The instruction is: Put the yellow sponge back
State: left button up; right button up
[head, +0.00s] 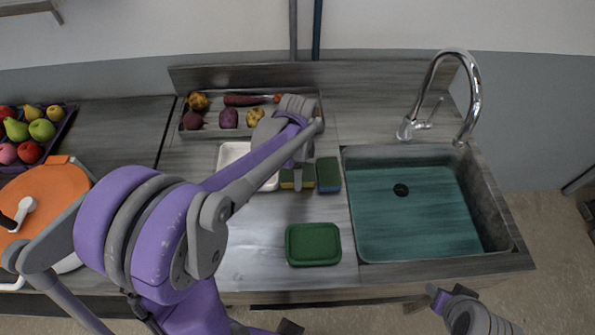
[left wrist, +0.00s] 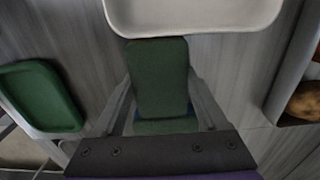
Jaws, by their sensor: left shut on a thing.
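The yellow sponge (head: 288,185) has a green top and lies on the counter beside the white tray (head: 233,152). My left gripper (head: 298,178) reaches down over it and is shut on it. In the left wrist view, the sponge's green top (left wrist: 158,75) shows between the fingers, close to the white tray's rim (left wrist: 195,27). A second sponge, blue with a green top (head: 328,174), lies just to the right, close beside it. The gripper partly hides the yellow sponge. My right gripper (head: 436,296) is low at the right, off the counter's front; its jaws are unclear.
A green tray (head: 313,245) lies on the counter in front of the sponges. The sink (head: 425,215) with its tap (head: 465,95) is to the right. A vegetable tray (head: 215,130) stands at the back. An orange lidded pot (head: 45,195) and a fruit crate (head: 62,130) are at left.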

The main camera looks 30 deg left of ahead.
pick_arm(q)
jog(key=shift+f, duration=0.1)
jog(key=o, duration=1.4)
jog(key=shift+c, duration=0.2)
jog(key=shift+r, duration=0.3)
notch_tip(320, 180, up, 11)
jog(key=s+d+f+n+t, duration=0.2)
jog(key=s+n, duration=0.1)
jog(key=s, duration=0.1)
jog(key=s+d+f+n+t, duration=0.1)
jog(key=s+d+f+n, duration=0.1)
jog(key=s+n, duration=0.2)
jog(key=s+d+f+n+t+p, duration=0.1)
jog(key=s+d+f+n+t, duration=0.1)
jog(key=s+n, duration=0.2)
jog(key=shift+s+d+f+t, duration=0.2)
jog(key=shift+s+d+t, duration=0.15)
jog(key=shift+s, duration=0.3)
jog(key=shift+s+d+f+n, duration=0.1)
jog(key=shift+s+f+n, duration=0.1)
jog(key=shift+n, duration=0.1)
jog(key=shift+w, duration=0.1)
jog(key=shift+c, duration=0.2)
